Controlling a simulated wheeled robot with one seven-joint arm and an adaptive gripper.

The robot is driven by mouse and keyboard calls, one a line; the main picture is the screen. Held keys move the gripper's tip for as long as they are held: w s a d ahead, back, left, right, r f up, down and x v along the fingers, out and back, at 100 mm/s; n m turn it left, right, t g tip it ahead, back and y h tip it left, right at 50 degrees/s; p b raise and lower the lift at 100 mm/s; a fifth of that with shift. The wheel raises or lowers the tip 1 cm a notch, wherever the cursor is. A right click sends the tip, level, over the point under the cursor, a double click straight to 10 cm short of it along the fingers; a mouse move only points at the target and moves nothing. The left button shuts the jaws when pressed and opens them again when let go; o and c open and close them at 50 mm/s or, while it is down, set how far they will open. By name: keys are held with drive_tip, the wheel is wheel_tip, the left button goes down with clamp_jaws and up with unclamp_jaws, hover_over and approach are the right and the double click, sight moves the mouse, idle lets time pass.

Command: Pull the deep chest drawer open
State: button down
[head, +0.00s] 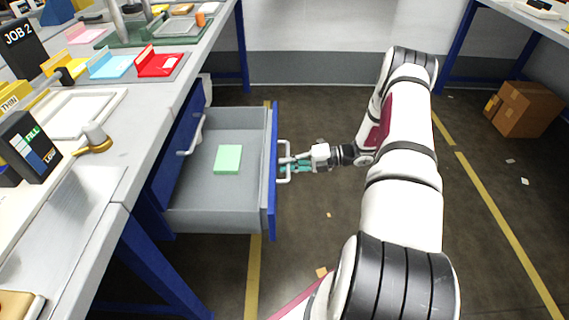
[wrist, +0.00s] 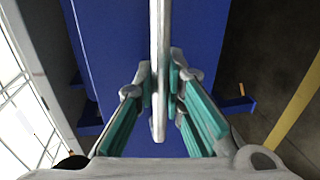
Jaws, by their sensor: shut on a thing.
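The deep chest drawer (head: 215,210) stands pulled well out from under the workbench, with grey walls and a blue front (head: 272,190). A light green block or pad (head: 228,159) lies on its floor. My gripper (head: 292,162) is at the drawer front, shut on the light grey bar handle (head: 284,147). In the wrist view the handle (wrist: 159,60) runs upright between the teal-padded fingers of my gripper (wrist: 160,100), with the blue drawer front (wrist: 110,50) behind it.
The workbench (head: 130,140) at left carries coloured trays, a JOB 2 sign (head: 22,45) and a brass-based stamp (head: 95,138). Another blue drawer with a handle (head: 192,135) is beside the open one. A cardboard box (head: 525,108) sits at far right. The floor right of the drawer is mostly clear.

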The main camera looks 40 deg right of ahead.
drive_tip(key=c, duration=1.7)
unclamp_jaws()
drive_tip(key=shift+o, duration=0.2)
drive_tip(key=v, duration=1.2)
